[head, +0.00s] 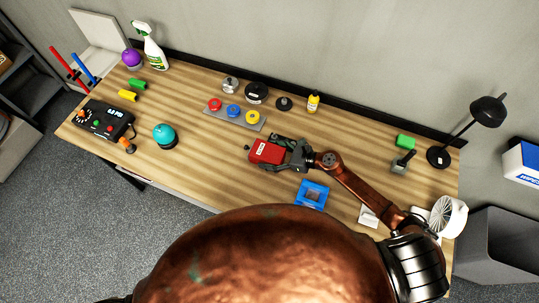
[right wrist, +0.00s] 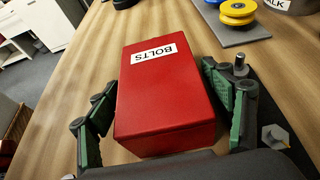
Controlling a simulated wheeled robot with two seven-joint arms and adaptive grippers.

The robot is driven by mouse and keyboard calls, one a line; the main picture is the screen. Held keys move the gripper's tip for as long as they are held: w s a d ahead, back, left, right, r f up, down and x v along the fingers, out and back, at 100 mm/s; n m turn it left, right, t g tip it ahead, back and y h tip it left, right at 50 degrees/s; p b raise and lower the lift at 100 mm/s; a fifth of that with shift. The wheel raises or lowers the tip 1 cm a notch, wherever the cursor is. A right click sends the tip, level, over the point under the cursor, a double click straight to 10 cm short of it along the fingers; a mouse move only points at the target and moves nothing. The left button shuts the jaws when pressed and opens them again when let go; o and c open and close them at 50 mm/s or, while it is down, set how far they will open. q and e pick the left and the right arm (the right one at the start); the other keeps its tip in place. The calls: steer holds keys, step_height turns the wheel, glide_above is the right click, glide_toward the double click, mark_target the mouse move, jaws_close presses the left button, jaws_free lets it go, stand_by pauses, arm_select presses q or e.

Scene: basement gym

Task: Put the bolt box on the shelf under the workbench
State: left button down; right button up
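The bolt box is a red box (head: 268,152) with a white label, lying on the wooden workbench (head: 190,110) near the middle. In the right wrist view the box (right wrist: 165,95) reads BOLTS. My right gripper (head: 285,153) is at the box from the right in the head view. In the right wrist view its green-padded fingers stand on either side of the box, with a gap at the left finger; the right finger is very close to it or touching. My left gripper is not in view.
A blue open bin (head: 312,194) stands near the front edge. A grey plate with coloured discs (head: 234,116) lies behind the box. A lamp (head: 488,112) and fan (head: 448,216) are at the right.

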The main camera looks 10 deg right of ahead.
steer(key=c, duration=1)
steer(key=shift+c, duration=0.9)
steer(key=shift+r, duration=0.2)
